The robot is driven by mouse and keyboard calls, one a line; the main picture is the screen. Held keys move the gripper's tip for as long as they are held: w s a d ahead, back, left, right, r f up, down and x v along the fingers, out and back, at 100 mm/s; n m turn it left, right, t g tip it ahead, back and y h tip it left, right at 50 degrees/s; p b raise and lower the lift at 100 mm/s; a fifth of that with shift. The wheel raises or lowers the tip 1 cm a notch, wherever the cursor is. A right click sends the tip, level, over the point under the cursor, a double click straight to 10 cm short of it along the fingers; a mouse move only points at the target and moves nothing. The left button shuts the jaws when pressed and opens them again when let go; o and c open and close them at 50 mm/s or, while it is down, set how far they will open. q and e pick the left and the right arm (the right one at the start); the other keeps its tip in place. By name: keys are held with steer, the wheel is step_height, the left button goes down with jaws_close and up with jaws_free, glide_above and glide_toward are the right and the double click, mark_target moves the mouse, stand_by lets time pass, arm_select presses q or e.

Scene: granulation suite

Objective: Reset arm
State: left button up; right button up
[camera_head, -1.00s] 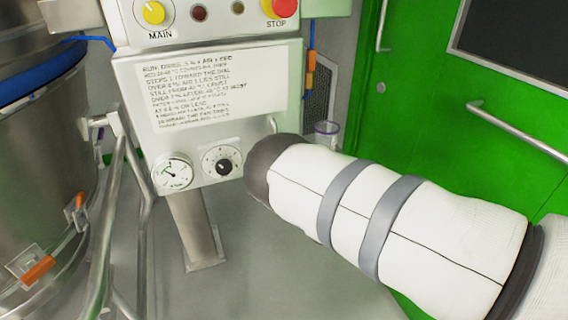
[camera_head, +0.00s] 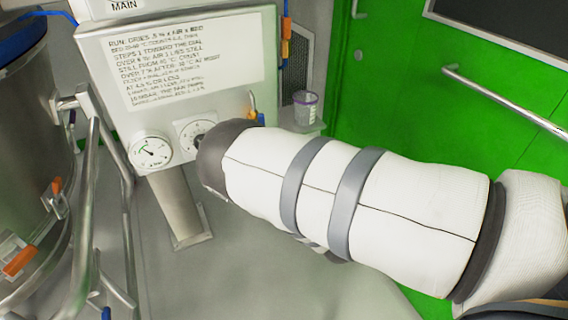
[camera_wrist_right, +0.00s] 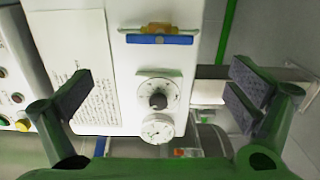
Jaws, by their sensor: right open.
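My right arm (camera_head: 340,195) comes in from the right in the head view, in a white sleeve with grey bands. Its dark end overlaps the dial knob, and its gripper is hidden there. In the right wrist view the right gripper (camera_wrist_right: 160,100) is open and empty, its two green fingers with dark pads wide apart. Between the fingers, and beyond them, are the knob dial (camera_wrist_right: 158,94) and the pressure gauge (camera_wrist_right: 157,128) on the panel. The same gauge (camera_head: 151,151) and the partly covered dial (camera_head: 193,133) show in the head view. My left gripper is not in view.
The control panel (camera_head: 95,55) carries a printed instruction sheet (camera_head: 185,60). A steel vessel (camera_head: 28,150) with rails and orange latches stands at left. A clear cup (camera_head: 306,108) sits on a small shelf behind my arm. A green door (camera_head: 395,100) with a bar handle is at right.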

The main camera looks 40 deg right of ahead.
steer(key=s+d+f+m+g+p, duration=0.1)
steer(key=s+f+m+g, duration=0.35)
steer(key=s, duration=0.35)
steer(key=s+f+m+g+p, duration=0.2)
steer(key=s+f+m+g, duration=0.3)
steer(key=s, duration=0.3)
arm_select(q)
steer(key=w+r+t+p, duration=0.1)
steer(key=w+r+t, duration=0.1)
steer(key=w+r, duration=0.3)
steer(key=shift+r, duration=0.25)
arm_select(e)
steer(key=s+a+m+g+y, duration=0.2)
steer(key=s+a+g, duration=0.3)
steer(key=s, duration=0.7)
steer(key=s+a+f+m+g+y, duration=0.1)
steer(key=s+a+m+g+y, duration=0.1)
steer(key=s+a+m+g, duration=0.2)
steer(key=s+a+g, duration=0.1)
steer(key=s+a, duration=0.2)
steer(key=s, duration=0.5)
steer(key=shift+s+y, duration=0.3)
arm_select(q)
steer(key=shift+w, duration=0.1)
arm_select(e)
steer(key=shift+c, duration=0.6)
